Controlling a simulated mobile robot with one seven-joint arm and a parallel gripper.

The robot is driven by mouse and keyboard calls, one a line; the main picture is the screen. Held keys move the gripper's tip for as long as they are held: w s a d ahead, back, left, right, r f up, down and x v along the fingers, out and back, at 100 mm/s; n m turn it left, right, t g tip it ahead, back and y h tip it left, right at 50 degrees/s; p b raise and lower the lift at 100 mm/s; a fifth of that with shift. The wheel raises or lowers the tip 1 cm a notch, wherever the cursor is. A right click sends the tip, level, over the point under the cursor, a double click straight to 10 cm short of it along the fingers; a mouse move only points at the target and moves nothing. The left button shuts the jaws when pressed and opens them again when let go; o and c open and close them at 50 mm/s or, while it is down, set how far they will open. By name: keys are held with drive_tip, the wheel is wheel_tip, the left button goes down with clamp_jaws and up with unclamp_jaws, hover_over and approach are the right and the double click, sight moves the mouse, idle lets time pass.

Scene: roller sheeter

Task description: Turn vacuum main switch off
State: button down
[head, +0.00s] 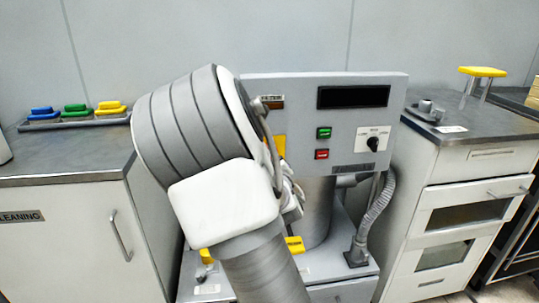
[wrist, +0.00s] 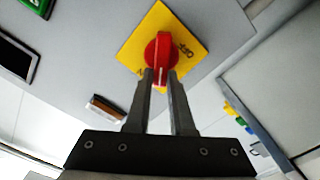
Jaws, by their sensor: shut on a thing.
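The vacuum main switch is a red rotary knob (wrist: 160,48) on a yellow square plate (wrist: 186,36) in the wrist view. A white mark on the knob points down in the picture, and the word OFF stands on the plate to the knob's right. My gripper (wrist: 160,78) is shut on the lower part of the knob, one fingertip on each side. In the head view a strip of the yellow plate (head: 280,146) shows on the grey control panel (head: 294,118); my arm hides the knob and the fingertips there.
The panel carries a green button (head: 324,132), a red button (head: 322,154), a black dial (head: 373,144) and a dark display (head: 353,97). A ribbed hose (head: 378,212) hangs below it. Counters (head: 75,168) with coloured brushes (head: 75,109) and a yellow-topped stand (head: 483,72) flank the machine.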

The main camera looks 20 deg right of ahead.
drive_tip(key=n, duration=0.3)
drive_tip(key=f+n, duration=0.1)
drive_tip(key=n, duration=0.6)
drive_tip(key=shift+w+a+f, duration=0.15)
drive_tip(key=shift+a, duration=0.2)
drive_tip(key=shift+n, duration=0.4)
drive_tip(key=c, duration=0.8)
unclamp_jaws()
drive_tip(key=shift+f, duration=0.1)
drive_tip(key=shift+s, duration=0.25)
